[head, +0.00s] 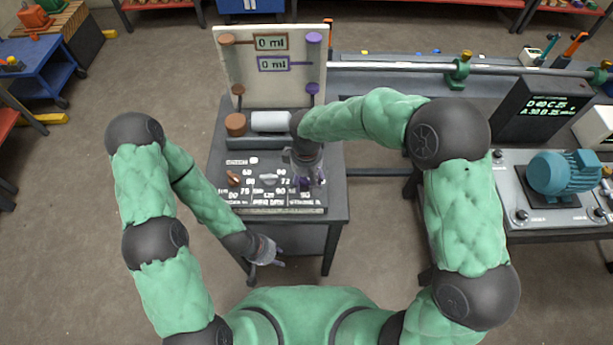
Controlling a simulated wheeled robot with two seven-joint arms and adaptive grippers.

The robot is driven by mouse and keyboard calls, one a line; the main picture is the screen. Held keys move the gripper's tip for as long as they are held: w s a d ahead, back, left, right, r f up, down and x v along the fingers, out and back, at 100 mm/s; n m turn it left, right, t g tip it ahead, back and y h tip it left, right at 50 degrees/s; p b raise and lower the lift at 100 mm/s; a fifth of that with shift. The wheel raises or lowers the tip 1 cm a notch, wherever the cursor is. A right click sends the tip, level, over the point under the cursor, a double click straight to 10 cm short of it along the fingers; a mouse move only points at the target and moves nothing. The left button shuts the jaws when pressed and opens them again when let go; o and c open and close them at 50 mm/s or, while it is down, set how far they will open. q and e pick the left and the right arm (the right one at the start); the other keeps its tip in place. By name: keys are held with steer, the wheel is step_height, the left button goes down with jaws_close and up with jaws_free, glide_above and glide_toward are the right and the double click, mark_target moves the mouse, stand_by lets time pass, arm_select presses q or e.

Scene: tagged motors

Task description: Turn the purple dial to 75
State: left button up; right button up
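The purple dial (303,184) sits at the right of the sloped dark panel (222,207) on a small table. My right gripper (306,181) points down right over the dial and hides much of it. Whether its fingers touch or clasp the dial is too small to tell. The dial's setting cannot be read. An orange-brown dial (233,178) and a grey dial (268,180) stand to its left, with white numbers around them. My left gripper (267,273) is open and empty, in front of the table and apart from the panel.
Behind the panel, an upright board (270,90) carries two "0 ml" displays and brown and purple knobs. A pale cylinder (271,121) with a brown end lies before it. A teal motor (562,174) stands on a bench at right.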

steer(key=shift+w+r, duration=0.1)
steer(key=shift+w+r, duration=0.1)
steer(key=shift+r, duration=0.05)
step_height(320, 180, up, 12)
steer(key=shift+f, duration=0.25)
stand_by(0.6)
